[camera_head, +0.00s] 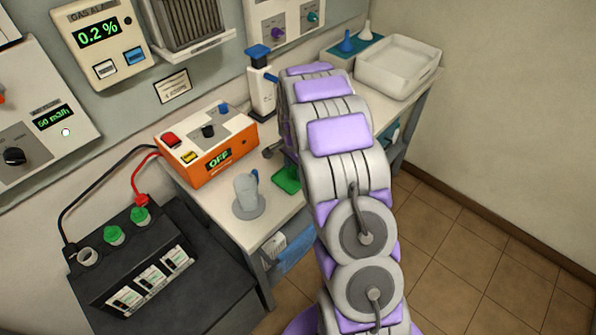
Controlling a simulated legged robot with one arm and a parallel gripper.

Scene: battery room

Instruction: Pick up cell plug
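A black battery (165,235) stands at the lower left. Two green cell plugs sit on its top, one in the middle (113,235) and one farther back (140,215). Nearest the front is a pale round opening (87,257) with no green plug on it. A flat green piece (286,180) lies on the bench beside my arm, partly hidden by it; I cannot tell what it is. My arm's purple and grey links rise through the middle of the picture and reach over the bench. My gripper is hidden behind them.
An orange charger (206,145) reading OFF has black and red leads to the battery. A clear jug (246,190) stands on a grey disc at the bench's front. A white bottle (262,85) and white tray (398,68) stand farther back. The tiled floor at right is clear.

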